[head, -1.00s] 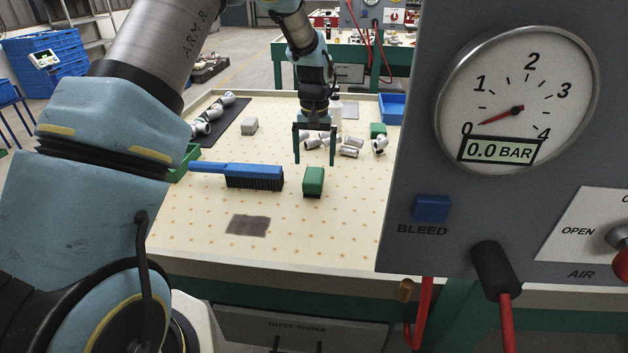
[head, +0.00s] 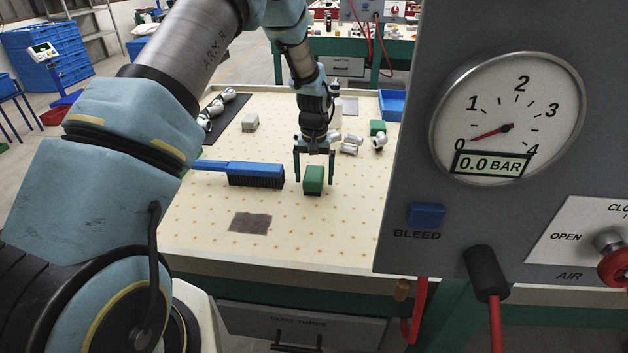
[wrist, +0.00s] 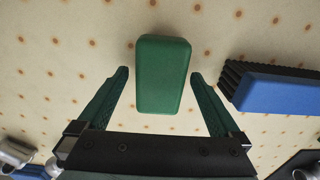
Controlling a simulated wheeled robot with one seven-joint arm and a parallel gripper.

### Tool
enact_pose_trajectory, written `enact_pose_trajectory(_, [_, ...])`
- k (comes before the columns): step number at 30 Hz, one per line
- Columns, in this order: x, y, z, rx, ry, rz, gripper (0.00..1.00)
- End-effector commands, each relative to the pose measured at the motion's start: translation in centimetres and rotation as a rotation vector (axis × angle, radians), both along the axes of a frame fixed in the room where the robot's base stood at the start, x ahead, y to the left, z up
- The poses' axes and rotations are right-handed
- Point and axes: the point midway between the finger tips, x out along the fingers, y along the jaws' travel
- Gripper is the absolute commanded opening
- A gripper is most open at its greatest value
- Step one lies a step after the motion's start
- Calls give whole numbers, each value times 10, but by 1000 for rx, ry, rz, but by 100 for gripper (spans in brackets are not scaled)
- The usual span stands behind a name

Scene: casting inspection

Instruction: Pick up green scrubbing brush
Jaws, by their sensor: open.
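The green scrubbing brush (head: 313,179) is a small block with a green top and dark underside, standing on the speckled worktop. In the wrist view its green top (wrist: 163,74) lies ahead of and partly between the two fingers. My gripper (head: 314,182) is open and empty, pointing down at the brush. In the wrist view my gripper (wrist: 158,76) has a finger on each side, with a gap to the brush on both sides. I cannot tell the exact height of the fingertips above the worktop.
A blue long-handled brush (head: 240,174) lies just left of the green one; its end also shows in the wrist view (wrist: 280,92). Metal pipe fittings (head: 350,149), a grey block (head: 250,122) and a blue tray (head: 392,105) lie farther back. The gauge panel (head: 505,200) stands at right.

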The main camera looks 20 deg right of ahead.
Motion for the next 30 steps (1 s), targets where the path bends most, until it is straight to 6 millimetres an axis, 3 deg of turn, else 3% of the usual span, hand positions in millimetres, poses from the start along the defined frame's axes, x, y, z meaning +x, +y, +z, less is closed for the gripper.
enact_pose_trajectory(19, [0, 0, -5, 0, 0, 0, 100])
enact_pose_trajectory(30, [0, 0, -5, 0, 0, 0, 60])
